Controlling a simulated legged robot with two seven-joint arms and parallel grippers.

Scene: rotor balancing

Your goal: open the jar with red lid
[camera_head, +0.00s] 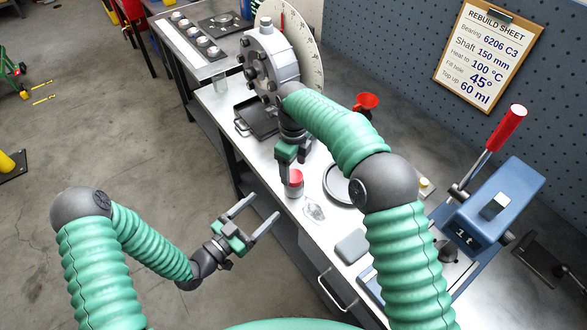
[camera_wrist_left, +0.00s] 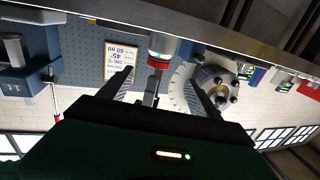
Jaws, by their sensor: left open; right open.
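The jar with the red lid (camera_head: 294,177) stands upright near the front edge of the steel workbench. In the left wrist view, which is upside down, its red lid (camera_wrist_left: 159,64) shows between my left fingers. My left gripper (camera_head: 266,205) is open and empty, off the bench's front edge, with its fingers pointing toward the jar and apart from it. My right gripper (camera_head: 290,171) is open and points down just above the jar, its fingers close to the lid. I cannot tell whether they touch it. The jar's back side is hidden.
A clear glass piece (camera_head: 314,210) and a dark-rimmed round dish (camera_head: 337,186) lie close to the jar. A red funnel (camera_head: 366,101), a black tray (camera_head: 262,122) and a grey rotor housing (camera_head: 268,58) stand farther back. A blue press (camera_head: 490,210) fills the right. A bench handle (camera_head: 335,293) sticks out front.

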